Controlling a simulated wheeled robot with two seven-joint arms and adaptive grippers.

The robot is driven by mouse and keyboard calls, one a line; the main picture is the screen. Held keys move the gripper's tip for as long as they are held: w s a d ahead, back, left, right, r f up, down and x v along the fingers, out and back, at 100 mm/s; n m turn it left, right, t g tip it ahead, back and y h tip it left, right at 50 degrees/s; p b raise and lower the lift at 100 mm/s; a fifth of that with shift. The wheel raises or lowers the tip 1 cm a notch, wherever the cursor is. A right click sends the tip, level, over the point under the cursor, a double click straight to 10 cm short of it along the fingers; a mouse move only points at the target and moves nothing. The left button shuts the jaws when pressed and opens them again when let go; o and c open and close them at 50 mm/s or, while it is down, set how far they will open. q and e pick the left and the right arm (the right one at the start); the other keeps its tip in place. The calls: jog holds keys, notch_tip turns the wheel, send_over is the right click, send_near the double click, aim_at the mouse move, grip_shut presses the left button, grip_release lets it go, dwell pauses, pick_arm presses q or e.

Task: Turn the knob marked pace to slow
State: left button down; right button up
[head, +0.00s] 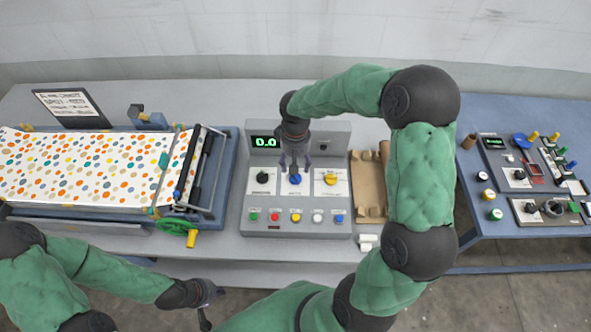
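The grey control panel (296,222) stands mid-table with three knobs in a row, each on a white plate: black (262,178), blue (295,179) and yellow (330,179). The plate lettering is too small to read, so I cannot tell which knob is marked pace. My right gripper (295,166) points down at the blue knob, its fingers apart on either side just above it; contact is unclear. My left gripper (206,309) hangs low at the front, left of the panel, away from the knobs; its fingertips are too unclear to judge.
A green display (265,142) reads 0.0 above the knobs. Several coloured buttons (295,216) line the panel's front. The roller press with spotted sheet (85,170) and green handwheel (176,226) is left. A brown holder (369,190) is right. A blue table (490,240) carries other controls.

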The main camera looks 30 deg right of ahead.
notch_tip(320, 180, up, 5)
jog(key=shift+r, duration=0.1)
dwell(0.7)
